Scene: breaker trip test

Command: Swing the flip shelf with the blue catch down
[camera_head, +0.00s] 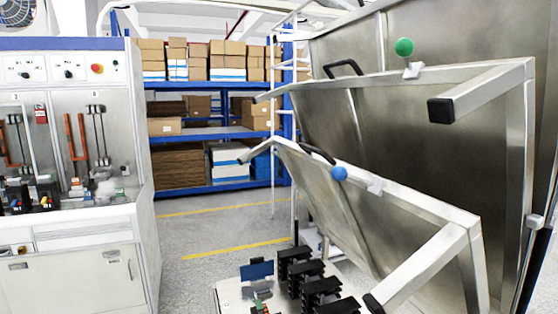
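The flip shelf with the blue catch (345,210) is the lower of two metal shelves on the rack at the right. It stands tilted up at a steep slant, its upper edge running from the middle of the view down to the right. The blue ball catch (339,173) sits on that edge, with a black handle (316,153) to its left. Two bracket arms with black tips stick out from its ends. My gripper is not in view.
Above it, a second shelf (450,130) with a green ball catch (404,47) is also tilted up. Several black blocks (302,275) stand on a light surface below. A workbench (75,250) is at the left; boxed blue racks (220,135) stand behind.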

